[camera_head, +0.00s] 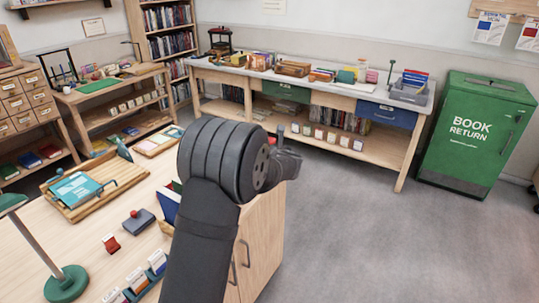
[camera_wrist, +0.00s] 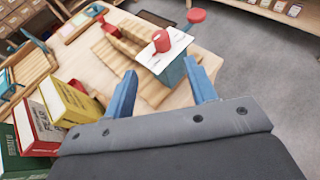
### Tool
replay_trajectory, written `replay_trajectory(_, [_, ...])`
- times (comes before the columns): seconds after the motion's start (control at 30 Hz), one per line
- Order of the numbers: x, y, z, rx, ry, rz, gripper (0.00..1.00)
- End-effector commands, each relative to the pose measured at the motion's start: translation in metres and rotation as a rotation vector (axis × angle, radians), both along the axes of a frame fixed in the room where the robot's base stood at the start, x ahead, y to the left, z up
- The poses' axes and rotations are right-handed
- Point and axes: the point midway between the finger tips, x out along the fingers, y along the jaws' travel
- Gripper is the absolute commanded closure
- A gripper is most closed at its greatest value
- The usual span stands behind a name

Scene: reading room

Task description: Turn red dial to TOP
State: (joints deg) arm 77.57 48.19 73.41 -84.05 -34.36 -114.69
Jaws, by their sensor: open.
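A red dial (camera_wrist: 161,41) with a raised grip stands on a white plate (camera_wrist: 176,52) on top of a teal box (camera_wrist: 172,74) in the wrist view. Markings on the plate are too small to read. My gripper (camera_wrist: 160,66) is open, with one blue finger on each side of the picture's middle. The dial shows just beyond the gap between the fingertips, and nothing is held. In the head view my dark arm fills the middle and hides the dial, and the fingers are not clear there.
Yellow, red and green books (camera_wrist: 48,118) stand at the left in the wrist view. A red round object (camera_wrist: 196,15) shows beyond the dial. In the head view, a red stapler-like item (camera_head: 111,243) lies on the wooden counter, and a green book return bin (camera_head: 475,135) stands at right.

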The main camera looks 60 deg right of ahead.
Motion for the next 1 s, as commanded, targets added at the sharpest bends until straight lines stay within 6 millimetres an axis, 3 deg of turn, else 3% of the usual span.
replay_trajectory(0.23, [-0.020, 0.017, 0.011, 0.000, 0.000, -0.001, 0.48])
replay_trajectory(0.67, [-0.022, 0.020, 0.011, 0.001, -0.003, 0.002, 0.48])
replay_trajectory(1.0, [-0.013, 0.043, -0.035, -0.078, -0.195, 0.032, 0.48])
